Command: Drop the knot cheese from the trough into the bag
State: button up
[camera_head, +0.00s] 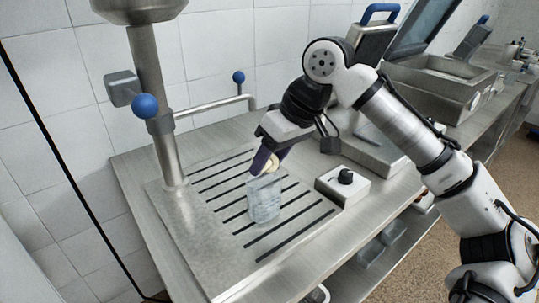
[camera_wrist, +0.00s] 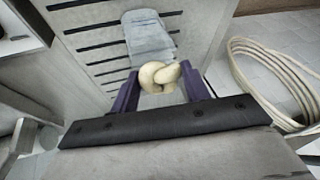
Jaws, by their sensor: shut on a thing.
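The knot cheese (camera_wrist: 160,76) is a small cream-coloured knot. My gripper (camera_wrist: 160,90) has purple fingers, shut on the cheese from both sides. In the head view my gripper (camera_head: 266,164) points down and the cheese (camera_head: 272,163) shows partly behind a finger. The bag (camera_head: 264,198) is clear and bluish and stands upright on the slotted steel surface (camera_head: 222,190). The cheese is close to the bag's top end; I cannot tell whether it is over the opening. The bag also shows in the wrist view (camera_wrist: 148,38), beyond the cheese. No trough can be made out for sure.
A steel column (camera_head: 160,120) with blue knobs stands at the left of the slotted surface. A small control box with a black knob (camera_head: 344,184) sits to the right of the bag. Steel machines (camera_head: 440,80) stand farther back right.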

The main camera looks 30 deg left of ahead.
dwell(0.3)
jog(key=o, duration=1.5)
jog(key=shift+r, duration=0.1)
jog(key=shift+r+p, duration=3.95)
jog(key=shift+p, duration=0.15)
jog(key=shift+f, duration=0.1)
